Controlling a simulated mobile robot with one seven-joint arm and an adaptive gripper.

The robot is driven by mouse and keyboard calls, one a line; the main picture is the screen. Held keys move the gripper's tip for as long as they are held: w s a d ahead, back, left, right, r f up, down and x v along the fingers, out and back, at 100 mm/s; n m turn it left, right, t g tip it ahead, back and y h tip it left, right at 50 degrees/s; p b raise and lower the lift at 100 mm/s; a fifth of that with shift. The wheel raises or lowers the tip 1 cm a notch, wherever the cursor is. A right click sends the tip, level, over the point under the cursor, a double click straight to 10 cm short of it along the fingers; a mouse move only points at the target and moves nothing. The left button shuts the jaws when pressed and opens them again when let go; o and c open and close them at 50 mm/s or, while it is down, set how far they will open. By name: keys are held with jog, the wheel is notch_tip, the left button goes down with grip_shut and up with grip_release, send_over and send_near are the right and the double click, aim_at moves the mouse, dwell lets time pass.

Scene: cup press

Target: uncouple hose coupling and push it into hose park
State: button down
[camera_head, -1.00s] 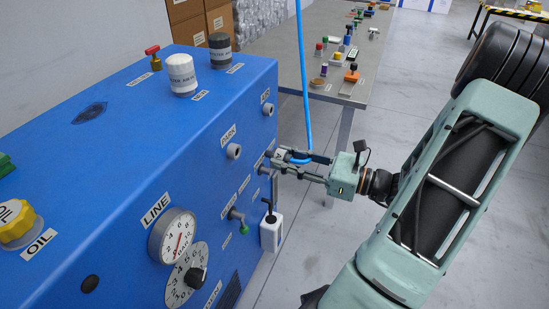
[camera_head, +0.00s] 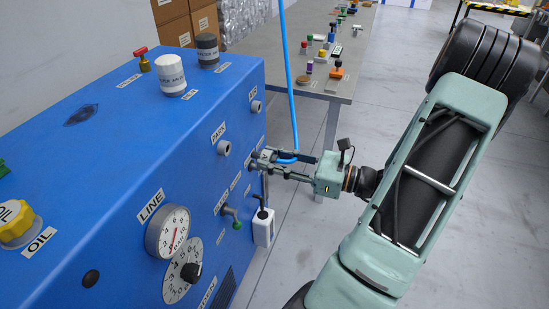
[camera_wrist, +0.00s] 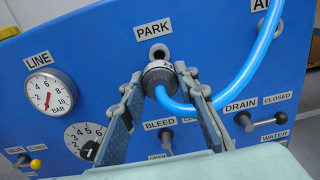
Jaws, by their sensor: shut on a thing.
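My gripper (camera_wrist: 158,86) is shut on the dark grey hose coupling (camera_wrist: 159,72), with one finger on each side of it. The blue hose (camera_wrist: 250,72) bends out below the coupling and rises to the right. The hose park (camera_wrist: 158,51), under the PARK label, shows just above and behind the coupling in the wrist view. The coupling appears off the panel, in front of this port; the exact gap is hard to judge. In the head view my gripper (camera_head: 264,161) is right of the hose park (camera_head: 224,148), and the hose (camera_head: 289,75) hangs from above.
The blue panel (camera_head: 100,120) carries a LINE gauge (camera_wrist: 48,94), a dial (camera_wrist: 84,138) and a drain lever (camera_wrist: 246,120). Another port (camera_head: 255,106) sits farther back. A white bottle (camera_head: 263,228) hangs low on the panel. A grey table (camera_head: 310,85) with small parts stands behind.

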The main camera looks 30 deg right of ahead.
aim_at(252, 155)
jog(key=shift+x, duration=2.65)
jog(key=shift+a, duration=0.1)
jog(key=shift+p, duration=0.95)
jog(key=shift+x, duration=1.55)
jog(key=c, duration=1.4)
grip_release()
jog(key=v, duration=1.2)
